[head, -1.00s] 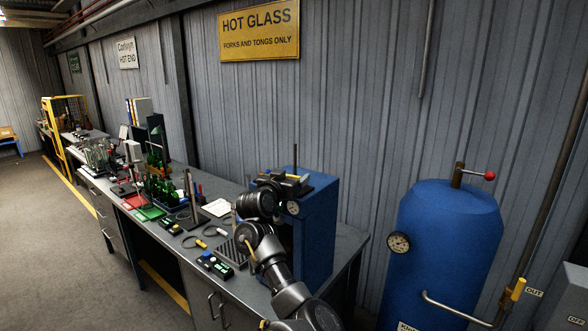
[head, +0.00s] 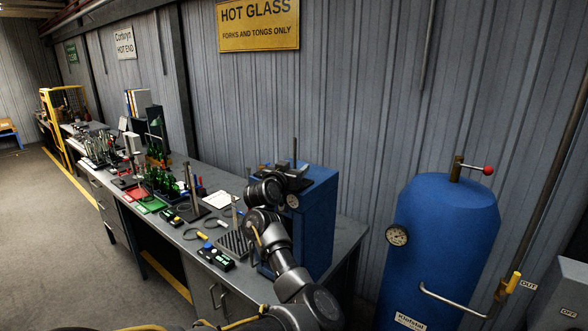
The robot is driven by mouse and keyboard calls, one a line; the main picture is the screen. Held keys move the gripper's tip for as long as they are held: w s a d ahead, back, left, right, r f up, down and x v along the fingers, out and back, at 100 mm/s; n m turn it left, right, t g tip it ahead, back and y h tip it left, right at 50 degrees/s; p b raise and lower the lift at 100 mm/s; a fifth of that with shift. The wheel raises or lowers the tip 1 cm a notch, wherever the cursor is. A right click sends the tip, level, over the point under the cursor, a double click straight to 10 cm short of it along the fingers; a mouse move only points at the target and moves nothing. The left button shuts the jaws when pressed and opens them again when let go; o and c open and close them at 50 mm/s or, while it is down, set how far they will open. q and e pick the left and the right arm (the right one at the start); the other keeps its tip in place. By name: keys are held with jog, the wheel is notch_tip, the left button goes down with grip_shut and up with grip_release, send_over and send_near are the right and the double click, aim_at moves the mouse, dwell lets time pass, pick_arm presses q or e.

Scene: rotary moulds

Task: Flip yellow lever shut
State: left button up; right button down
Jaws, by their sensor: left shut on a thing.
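My left arm reaches up from the bottom to the top of a blue box (head: 318,215) on the bench. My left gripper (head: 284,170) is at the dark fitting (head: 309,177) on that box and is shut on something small. The grip is dark and partly hidden by my wrist; no yellow shows there now. A small yellow piece was visible at this spot a second ago, so the held thing appears to be the yellow lever. Another yellow handle (head: 513,282) stands upright on a pipe at the far right, apart from my gripper. My right gripper is not in view.
A blue tank (head: 440,250) with a gauge and a red-knobbed valve stands right of the bench. The grey bench (head: 346,236) holds green bottles (head: 160,183), a slotted block (head: 235,243) and small devices. The floor at left is clear.

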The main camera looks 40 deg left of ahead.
pick_arm(q)
jog(key=shift+a+f+m+t+h+b, duration=0.15)
jog(key=shift+m+h+b, duration=0.3)
jog(key=shift+b, duration=0.85)
jog(key=shift+r+m+t+h+b, duration=0.2)
jog(key=shift+h+b, duration=0.45)
jog(key=shift+b, duration=0.6)
jog(key=shift+w+d+r+m+h+p, duration=0.2)
jog(key=shift+r+m+h+p, duration=0.1)
jog(key=shift+m+h+p, duration=0.25)
jog(key=shift+d+f+h, duration=0.1)
jog(key=shift+f+h, duration=0.15)
jog(key=shift+h, duration=0.3)
jog(key=o, duration=1)
jog(key=shift+f, duration=0.1)
